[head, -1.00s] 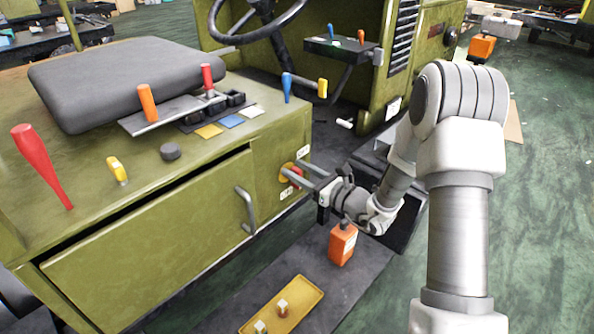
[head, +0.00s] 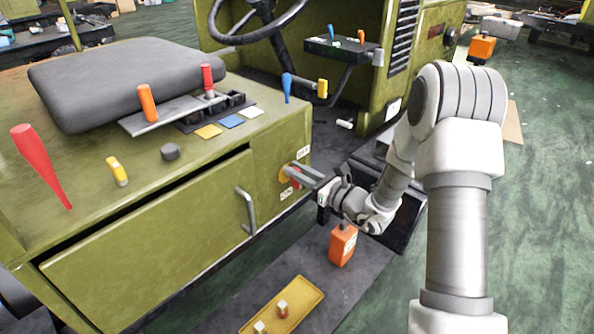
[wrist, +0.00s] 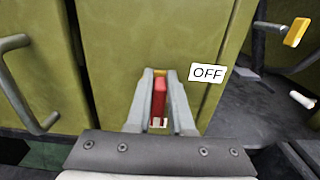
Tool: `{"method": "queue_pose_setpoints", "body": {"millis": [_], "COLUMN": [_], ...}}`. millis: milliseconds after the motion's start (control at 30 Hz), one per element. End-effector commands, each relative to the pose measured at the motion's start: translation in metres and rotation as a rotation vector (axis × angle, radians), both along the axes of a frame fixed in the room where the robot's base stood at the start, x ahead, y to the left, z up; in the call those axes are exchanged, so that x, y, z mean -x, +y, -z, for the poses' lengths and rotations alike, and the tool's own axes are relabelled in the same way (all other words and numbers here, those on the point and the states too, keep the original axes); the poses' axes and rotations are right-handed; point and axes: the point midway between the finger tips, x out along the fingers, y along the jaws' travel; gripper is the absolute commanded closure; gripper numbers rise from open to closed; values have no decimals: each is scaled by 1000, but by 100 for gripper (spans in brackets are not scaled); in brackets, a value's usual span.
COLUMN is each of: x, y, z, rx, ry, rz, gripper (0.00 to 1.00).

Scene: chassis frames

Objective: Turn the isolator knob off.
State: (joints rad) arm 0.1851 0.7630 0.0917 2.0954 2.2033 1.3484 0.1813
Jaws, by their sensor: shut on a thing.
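The isolator knob is a red bar handle (wrist: 159,98) on a yellow backing (head: 284,172), set in the green end panel of the cabinet. My gripper (head: 295,172) reaches it from the right and is shut on the red handle. In the wrist view the two grey fingers (wrist: 160,76) lie on either side of the handle, which stands nearly upright between them. A white OFF label (wrist: 208,73) is up and right of the knob; it also shows in the head view (head: 303,153). The ON label (head: 287,193) is below the knob. The fingers hide much of the knob in the head view.
A grey door handle (head: 246,210) is left of the knob. An orange box (head: 342,245) hangs or stands just below my wrist. A yellow tray (head: 283,308) lies lower down. Levers and a black seat (head: 130,80) are on the cabinet top.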

Motion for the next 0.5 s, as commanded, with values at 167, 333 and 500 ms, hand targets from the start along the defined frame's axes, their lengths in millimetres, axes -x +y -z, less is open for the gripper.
{"method": "queue_pose_setpoints", "body": {"millis": [167, 333, 500], "x": [1, 3, 6], "y": [1, 3, 5], "z": [3, 5, 8], "rx": [36, 108, 212], "ry": [-36, -110, -215], "rz": [0, 1, 1], "gripper": [100, 100, 100]}}
